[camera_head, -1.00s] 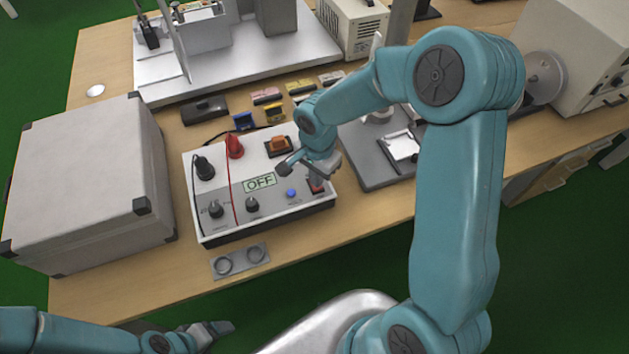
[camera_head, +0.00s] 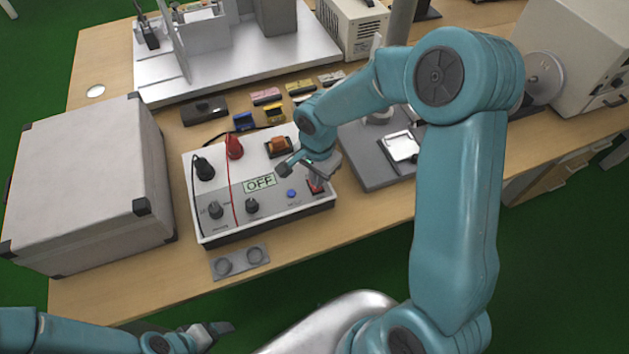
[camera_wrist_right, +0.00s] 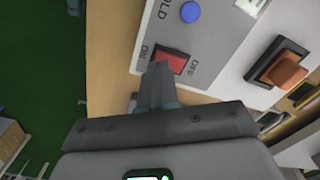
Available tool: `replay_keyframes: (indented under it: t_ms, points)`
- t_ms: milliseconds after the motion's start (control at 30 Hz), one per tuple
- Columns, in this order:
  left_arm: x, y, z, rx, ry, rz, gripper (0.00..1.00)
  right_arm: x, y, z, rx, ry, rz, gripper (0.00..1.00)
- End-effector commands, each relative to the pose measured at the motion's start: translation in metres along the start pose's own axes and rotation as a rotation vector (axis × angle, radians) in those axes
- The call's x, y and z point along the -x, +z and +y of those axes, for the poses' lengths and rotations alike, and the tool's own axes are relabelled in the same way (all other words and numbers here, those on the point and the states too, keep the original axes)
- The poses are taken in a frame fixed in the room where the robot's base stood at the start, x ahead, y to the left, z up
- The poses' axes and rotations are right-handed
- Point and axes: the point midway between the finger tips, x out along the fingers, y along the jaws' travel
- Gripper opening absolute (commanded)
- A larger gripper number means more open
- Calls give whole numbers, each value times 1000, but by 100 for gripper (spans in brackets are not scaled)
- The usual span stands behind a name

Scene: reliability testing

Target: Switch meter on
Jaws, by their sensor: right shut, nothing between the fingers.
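The meter (camera_head: 270,225) is a white and grey box on the table, and its display (camera_head: 260,183) reads OFF. Its red power switch (camera_head: 317,190) is at the front right corner, partly hidden by my right gripper in the head view. In the right wrist view the red switch (camera_wrist_right: 170,61) lies between the marks ON and OFF. My right gripper (camera_wrist_right: 158,68) is shut and empty, with its fingertips right at the switch's edge; I cannot tell whether they touch. My left gripper (camera_head: 221,328) is low at the bottom left, away from the meter; its jaws are too small to judge.
A blue HOLD button (camera_head: 291,193), an orange switch (camera_head: 278,146), knobs, and black and red plugs (camera_head: 234,147) are on the meter. A grey case (camera_head: 85,185) stands left. A grey plate (camera_head: 220,265) with two rings lies in front.

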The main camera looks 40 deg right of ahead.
Motion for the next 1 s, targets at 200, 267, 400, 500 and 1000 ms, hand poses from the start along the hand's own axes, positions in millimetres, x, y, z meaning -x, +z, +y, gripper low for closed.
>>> replay_keyframes:
  t_ms: [200,267,400,500,1000]
  points:
    - [0,0,0,0,0,0,78,0,0,0,0,0,0,0]
    - [0,0,0,0,0,0,78,0,0,0,0,0,0,0]
    - [0,0,0,0,0,0,78,0,0,0,0,0,0,0]
    - [0,0,0,0,0,0,78,0,0,0,0,0,0,0]
    - [-6,0,-2,0,0,0,78,-6,0,0,0,0,0,0]
